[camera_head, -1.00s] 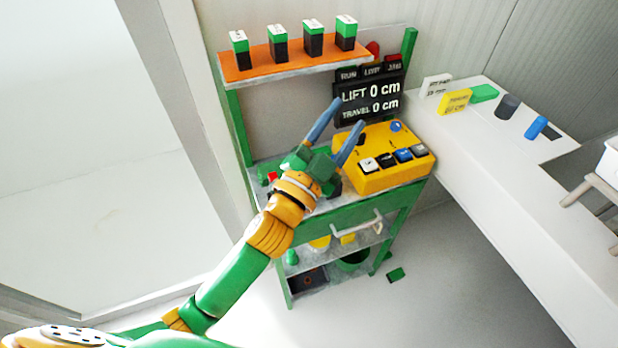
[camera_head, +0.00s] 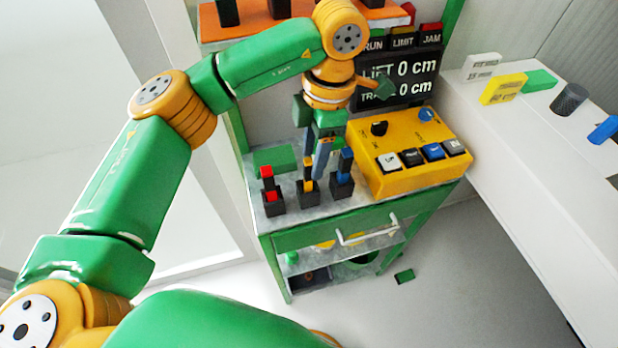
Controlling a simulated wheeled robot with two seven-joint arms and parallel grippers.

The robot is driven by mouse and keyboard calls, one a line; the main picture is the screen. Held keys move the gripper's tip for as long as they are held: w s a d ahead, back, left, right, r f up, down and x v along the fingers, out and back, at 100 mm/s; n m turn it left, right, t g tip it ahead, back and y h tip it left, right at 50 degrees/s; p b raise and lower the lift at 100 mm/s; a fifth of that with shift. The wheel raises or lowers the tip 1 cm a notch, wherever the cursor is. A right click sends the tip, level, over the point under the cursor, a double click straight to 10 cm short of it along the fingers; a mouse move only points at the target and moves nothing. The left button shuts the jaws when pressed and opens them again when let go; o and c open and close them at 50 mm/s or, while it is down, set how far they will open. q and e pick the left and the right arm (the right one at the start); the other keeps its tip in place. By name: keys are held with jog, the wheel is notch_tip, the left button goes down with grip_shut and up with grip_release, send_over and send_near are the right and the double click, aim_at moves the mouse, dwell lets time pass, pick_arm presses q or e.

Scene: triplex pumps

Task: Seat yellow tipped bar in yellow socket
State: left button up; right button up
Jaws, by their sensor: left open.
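My left gripper (camera_head: 317,163) points down over the bench, its jaws open, with its blue-grey fingers close to the yellow tipped bar (camera_head: 308,168). That bar is dark with yellow on it and stands upright at the black yellow socket (camera_head: 308,196), the middle one of three. The fingers partly cover the bar's surroundings; I cannot tell whether they touch it or how deep it sits. A red marked bar (camera_head: 268,181) stands in the left socket and a blue marked bar (camera_head: 345,162) in the right one. My right gripper is not in view.
A yellow control box (camera_head: 405,160) with a knob and buttons stands right of the sockets. Behind it a black display (camera_head: 398,82) reads 0 cm for lift and travel. A green block (camera_head: 275,159) lies behind the red bar. An orange shelf is above.

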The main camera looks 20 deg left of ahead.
aim_at(308, 172)
pick_arm(q)
jog(key=f+p, duration=0.1)
jog(key=a+f+p, duration=0.1)
jog(key=shift+w+f, duration=0.1)
jog(key=shift+f, duration=0.2)
jog(key=f, duration=0.3)
jog(key=shift+w+a+f, duration=0.15)
jog(key=shift+w+a, duration=0.05)
jog(key=shift+w, duration=0.05)
jog(key=shift+s, duration=0.1)
jog(key=shift+s+d, duration=0.1)
jog(key=shift+c, duration=1.1)
grip_shut()
